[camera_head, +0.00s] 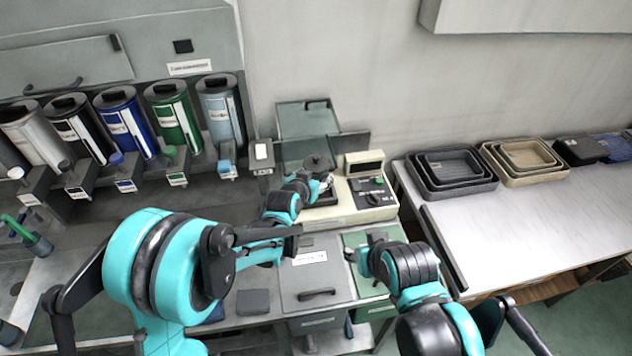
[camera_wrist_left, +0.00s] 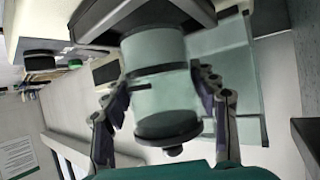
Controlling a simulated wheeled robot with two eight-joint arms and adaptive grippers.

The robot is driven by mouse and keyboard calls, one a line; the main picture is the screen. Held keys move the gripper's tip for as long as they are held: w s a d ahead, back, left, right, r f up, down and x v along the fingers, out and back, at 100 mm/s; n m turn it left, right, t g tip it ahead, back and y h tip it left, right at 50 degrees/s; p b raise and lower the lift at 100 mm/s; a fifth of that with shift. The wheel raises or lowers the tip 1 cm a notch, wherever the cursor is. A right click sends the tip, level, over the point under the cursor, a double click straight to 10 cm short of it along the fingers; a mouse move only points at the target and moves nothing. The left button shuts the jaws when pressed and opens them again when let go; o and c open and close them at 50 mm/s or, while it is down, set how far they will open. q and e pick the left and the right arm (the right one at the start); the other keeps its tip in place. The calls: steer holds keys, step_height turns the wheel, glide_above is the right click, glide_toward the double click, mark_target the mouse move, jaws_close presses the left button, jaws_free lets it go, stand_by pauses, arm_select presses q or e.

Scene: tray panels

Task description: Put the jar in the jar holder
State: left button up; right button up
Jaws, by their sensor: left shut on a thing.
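The jar (camera_wrist_left: 160,92) is a pale green, translucent cylinder with a dark knobbed lid, seen between the fingers in the left wrist view. In the head view its dark lid (camera_head: 318,162) shows just above my left gripper (camera_head: 322,183); most of the body is hidden. My left gripper is shut on the jar, with one finger on each side. At the jar's far end from the lid is a dark grey block (camera_wrist_left: 190,12), perhaps the jar holder; I cannot tell whether they touch. My right gripper (camera_head: 358,253) is low at centre right, its fingers unclear.
A beige device (camera_head: 362,212) with a keypad and display stands beside my left gripper. A green glass panel (camera_head: 305,130) stands behind. Coloured canisters (camera_head: 175,120) line the left wall. Nested trays (camera_head: 455,170) stand on the right table (camera_head: 490,225), which has clear space in front.

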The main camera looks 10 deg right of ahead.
arm_select(q)
steer(key=shift+f, duration=0.9)
steer(key=shift+r, duration=0.1)
steer(key=o, duration=1.1)
steer(key=shift+f+b, duration=0.25)
steer(key=shift+b, duration=0.05)
steer(key=o, duration=0.4)
steer(key=shift+o, duration=0.2)
steer(key=shift+r, duration=0.1)
